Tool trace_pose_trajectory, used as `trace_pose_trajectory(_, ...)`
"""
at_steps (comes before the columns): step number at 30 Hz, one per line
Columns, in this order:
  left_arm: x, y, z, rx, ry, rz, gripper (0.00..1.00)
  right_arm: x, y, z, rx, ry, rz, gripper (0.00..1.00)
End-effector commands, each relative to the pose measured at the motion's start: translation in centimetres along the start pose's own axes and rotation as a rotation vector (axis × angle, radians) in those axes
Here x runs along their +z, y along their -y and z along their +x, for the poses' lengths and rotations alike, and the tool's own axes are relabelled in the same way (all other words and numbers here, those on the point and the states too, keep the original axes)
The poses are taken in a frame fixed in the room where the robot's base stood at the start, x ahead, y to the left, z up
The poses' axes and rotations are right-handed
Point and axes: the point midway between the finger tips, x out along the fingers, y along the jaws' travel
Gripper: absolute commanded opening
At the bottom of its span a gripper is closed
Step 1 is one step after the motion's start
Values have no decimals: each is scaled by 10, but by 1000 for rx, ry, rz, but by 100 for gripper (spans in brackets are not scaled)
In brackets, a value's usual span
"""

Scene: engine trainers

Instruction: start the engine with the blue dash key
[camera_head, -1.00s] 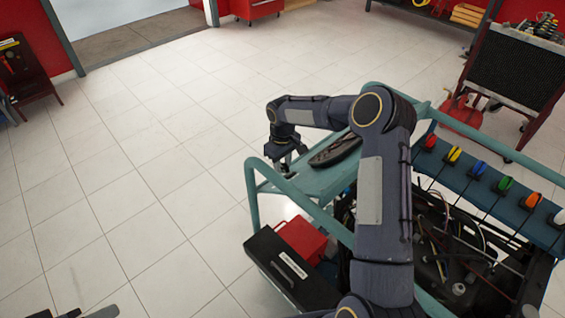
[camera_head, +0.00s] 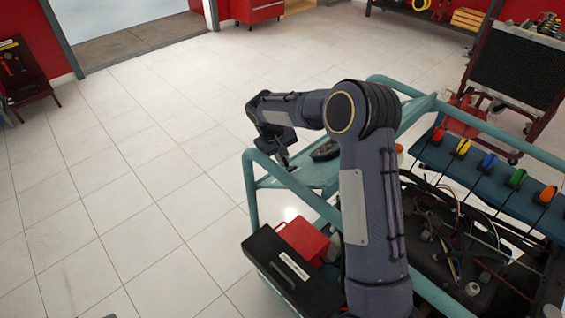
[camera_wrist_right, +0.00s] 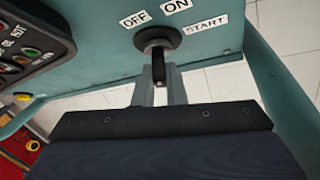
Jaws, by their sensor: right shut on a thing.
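The teal dash panel (camera_wrist_right: 105,62) carries a round dark key switch (camera_wrist_right: 158,38) with the labels OFF, ON and START above and to its right. A dark key (camera_wrist_right: 159,68) stands out of the switch. My right gripper (camera_wrist_right: 160,88) is shut on it, one finger on each side; no blue shows on the part in view. In the head view my right gripper (camera_head: 288,164) is small and dark at the cart's far left end, and the key is hidden there. My left gripper is not in view.
The teal cart frame (camera_head: 249,195) surrounds the engine wiring (camera_head: 455,220). Red, yellow, blue (camera_head: 489,161), green and orange knobs line a blue rail at the right. A black box (camera_head: 285,270) and a red box (camera_head: 303,240) sit low. The tiled floor at left is clear.

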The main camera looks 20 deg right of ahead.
Motion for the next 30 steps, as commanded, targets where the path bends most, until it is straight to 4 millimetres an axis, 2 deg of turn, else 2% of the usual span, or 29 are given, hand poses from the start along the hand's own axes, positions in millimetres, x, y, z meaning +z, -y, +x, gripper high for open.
trace_pose_trajectory(7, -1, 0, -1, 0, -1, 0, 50, 0, 0, -1, -1, -1, 0, 0)
trace_pose_trajectory(8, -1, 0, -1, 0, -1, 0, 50, 0, 0, -1, -1, -1, 0, 15)
trace_pose_trajectory(12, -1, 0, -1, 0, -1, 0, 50, 0, 0, -1, -1, 0, 0, 33)
trace_pose_trajectory(22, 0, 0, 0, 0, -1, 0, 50, 0, 0, -4, -1, -2, -1, 33)
trace_pose_trajectory(26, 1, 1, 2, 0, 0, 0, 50, -1, 1, -20, -1, -4, -1, 33)
trace_pose_trajectory(30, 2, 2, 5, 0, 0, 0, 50, -1, 1, -45, -1, -5, -1, 33)
